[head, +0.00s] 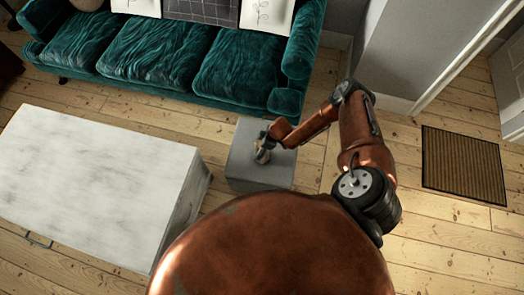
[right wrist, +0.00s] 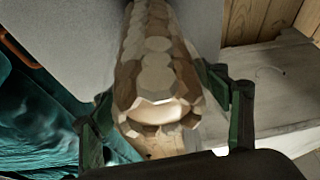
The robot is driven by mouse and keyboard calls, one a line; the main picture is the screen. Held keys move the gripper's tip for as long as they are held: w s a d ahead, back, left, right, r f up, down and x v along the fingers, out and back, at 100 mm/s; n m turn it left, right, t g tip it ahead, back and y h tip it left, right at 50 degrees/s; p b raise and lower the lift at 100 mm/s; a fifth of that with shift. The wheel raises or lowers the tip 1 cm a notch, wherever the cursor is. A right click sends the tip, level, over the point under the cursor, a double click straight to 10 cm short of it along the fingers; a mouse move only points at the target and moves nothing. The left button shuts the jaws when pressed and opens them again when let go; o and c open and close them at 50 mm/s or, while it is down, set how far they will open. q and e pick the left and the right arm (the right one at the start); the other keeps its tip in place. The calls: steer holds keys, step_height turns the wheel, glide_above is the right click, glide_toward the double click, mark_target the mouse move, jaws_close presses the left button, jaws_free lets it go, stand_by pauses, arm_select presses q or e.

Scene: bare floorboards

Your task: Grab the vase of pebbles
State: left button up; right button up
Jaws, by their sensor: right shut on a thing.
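The vase (right wrist: 158,75) is tan and beige with a faceted surface. It fills the middle of the right wrist view, and pebbles inside it cannot be made out. In the head view the vase (head: 262,155) is small and partly hidden by my gripper, over the top of the grey block (head: 245,172). My right gripper (right wrist: 163,98) is shut on the vase, with a dark green finger on each side of it. In the head view my right gripper (head: 268,142) is at the vase. My left gripper is not in view.
A whitewashed low table (head: 90,175) stands left of the grey block. A teal velvet sofa (head: 165,55) is behind them. A dark-edged brown mat (head: 463,165) lies on the floorboards at the right. Bare floor lies between the block and the mat.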

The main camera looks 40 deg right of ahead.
steer(key=c, duration=0.5)
steer(key=shift+w+r, duration=0.1)
steer(key=shift+w, duration=0.05)
steer(key=shift+c, duration=0.4)
